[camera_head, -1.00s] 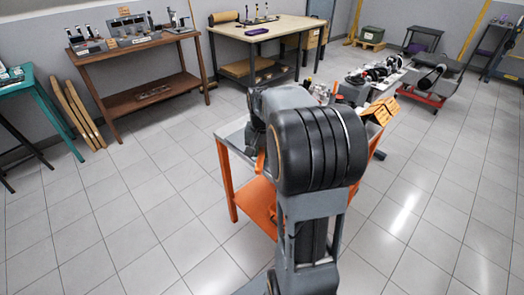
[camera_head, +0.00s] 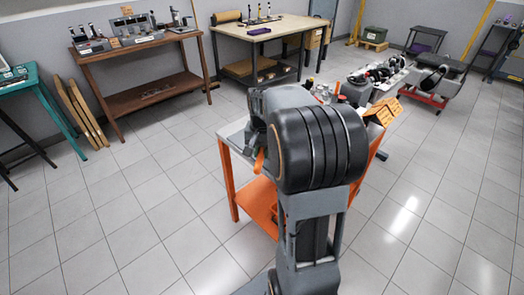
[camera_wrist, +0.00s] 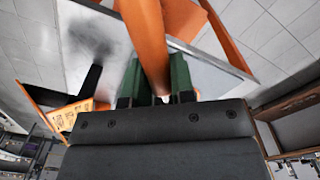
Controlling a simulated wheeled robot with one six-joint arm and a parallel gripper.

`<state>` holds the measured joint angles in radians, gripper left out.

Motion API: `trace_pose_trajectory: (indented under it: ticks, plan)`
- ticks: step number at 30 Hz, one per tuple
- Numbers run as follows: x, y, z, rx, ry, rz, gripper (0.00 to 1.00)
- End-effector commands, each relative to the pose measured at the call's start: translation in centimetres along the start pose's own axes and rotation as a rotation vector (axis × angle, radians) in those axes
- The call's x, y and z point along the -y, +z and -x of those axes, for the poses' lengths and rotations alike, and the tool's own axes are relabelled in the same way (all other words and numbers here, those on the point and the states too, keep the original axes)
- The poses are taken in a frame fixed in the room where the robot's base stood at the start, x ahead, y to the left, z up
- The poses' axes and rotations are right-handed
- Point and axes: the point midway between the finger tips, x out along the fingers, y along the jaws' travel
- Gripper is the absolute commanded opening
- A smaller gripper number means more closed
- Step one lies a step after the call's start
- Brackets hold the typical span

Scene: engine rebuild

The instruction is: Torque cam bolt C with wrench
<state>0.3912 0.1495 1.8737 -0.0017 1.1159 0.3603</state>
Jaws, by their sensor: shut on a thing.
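My gripper (camera_wrist: 157,88) has two green fingers and is shut on an orange bar, which I take to be the wrench (camera_wrist: 148,40). The bar stretches away from the fingers over the grey-topped orange cart (camera_wrist: 205,68). In the head view, my arm covers most of the gripper, and a bit of orange shows beside it above the orange cart (camera_head: 228,180). Cam bolt C cannot be made out in either view. Dark engine-like parts (camera_head: 375,73) lie on a grey bench farther back.
An orange rack with yellow labels (camera_head: 384,110) stands at the cart's right. A red wheeled stand (camera_head: 425,97) is at the back right. Brown (camera_head: 140,43) and beige (camera_head: 270,28) benches stand along the back.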

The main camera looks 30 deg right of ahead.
Motion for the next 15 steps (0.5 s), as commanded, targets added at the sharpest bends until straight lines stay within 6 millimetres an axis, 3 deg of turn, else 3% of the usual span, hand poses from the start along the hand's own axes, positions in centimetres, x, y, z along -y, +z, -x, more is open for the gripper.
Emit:
trace_pose_trajectory:
  ticks: [15]
  plan:
    - [0.58,0.1,-0.18,0.006,0.001,-0.036,0.0]
